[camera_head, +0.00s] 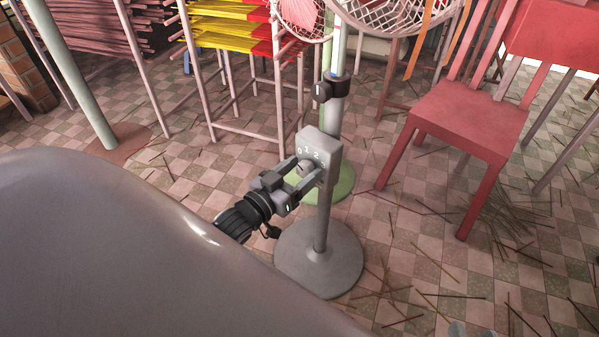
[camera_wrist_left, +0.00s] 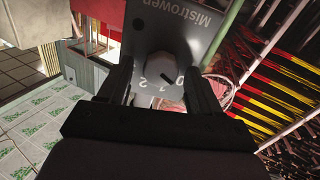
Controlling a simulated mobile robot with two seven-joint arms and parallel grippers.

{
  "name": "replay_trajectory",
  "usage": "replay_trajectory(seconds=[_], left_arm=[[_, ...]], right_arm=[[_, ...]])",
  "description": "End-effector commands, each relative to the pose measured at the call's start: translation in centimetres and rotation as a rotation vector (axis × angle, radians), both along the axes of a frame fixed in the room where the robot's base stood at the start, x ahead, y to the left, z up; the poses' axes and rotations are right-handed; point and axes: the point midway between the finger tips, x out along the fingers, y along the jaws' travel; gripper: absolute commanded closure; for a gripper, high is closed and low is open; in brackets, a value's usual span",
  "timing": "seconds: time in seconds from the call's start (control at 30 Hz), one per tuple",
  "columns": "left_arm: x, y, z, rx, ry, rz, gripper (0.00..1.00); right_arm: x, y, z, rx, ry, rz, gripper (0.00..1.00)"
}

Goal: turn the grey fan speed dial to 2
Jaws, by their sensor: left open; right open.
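White numerals mark the box face above the dial. My left gripper (camera_head: 305,172) is at the dial, its open fingers on either side of it. I cannot tell whether they touch it. In the left wrist view the box (camera_wrist_left: 175,35) shows upside-down lettering, and numerals 0, 1 and 2 appear between the fingers (camera_wrist_left: 160,85). The dial's setting is not clear.
A red chair (camera_head: 465,115) is at the right. Racks of yellow and red sticks (camera_head: 225,30) stand behind. Loose sticks litter the tiled floor.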

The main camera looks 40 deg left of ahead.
Motion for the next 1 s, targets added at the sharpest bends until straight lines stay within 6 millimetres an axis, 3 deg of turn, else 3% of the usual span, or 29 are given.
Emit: replay_trajectory(seconds=[0.17,0.3,0.33,0.67,1.0], left_arm=[[0.0,0.0,0.0,0.0,0.001,0.0,0.39],[0.0,0.0,0.0,0.0,0.001,0.0,0.85],[0.0,0.0,0.0,0.0,0.0,0.0,0.92],[-0.1,0.0,0.1,0.032,-0.004,0.0,0.92],[-0.1,-0.1,0.2,0.241,-0.025,0.001,0.92]], right_arm=[[0.0,0.0,0.0,0.0,0.0,0.001,0.49],[0.0,0.0,0.0,0.0,0.0,0.001,0.49],[0.0,0.0,0.0,0.0,0.0,0.001,0.49],[0.0,-0.1,0.4,-0.011,-0.005,-0.001,0.49],[-0.3,-1.3,1.1,-0.079,-0.006,-0.02,0.49]])
